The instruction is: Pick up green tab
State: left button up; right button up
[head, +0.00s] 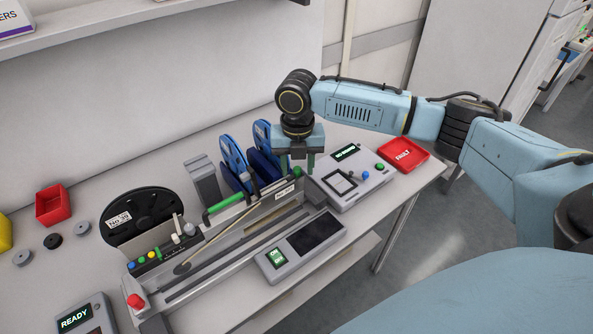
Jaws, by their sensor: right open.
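A green bar-shaped piece (226,202), the nearest match to a green tab, lies slanted along the top of the feeder trolley (215,254) in the middle of the table. I cannot tell for sure that it is the tab. My right gripper (297,169) points down with its two fingers apart and empty. It is above and to the right of the green piece, by the feeder's right end and the blue reels, apart from the green piece. My left gripper is not in view.
Blue reels (233,160) stand behind the feeder, and a black reel (140,214) stands at its left. A panel reading "NO BOARD" (366,191) and a red FAULT tray (403,155) are at the right. A red bin (51,204) is at the left.

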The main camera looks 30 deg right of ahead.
jog(key=shift+c, duration=0.4)
grip_shut()
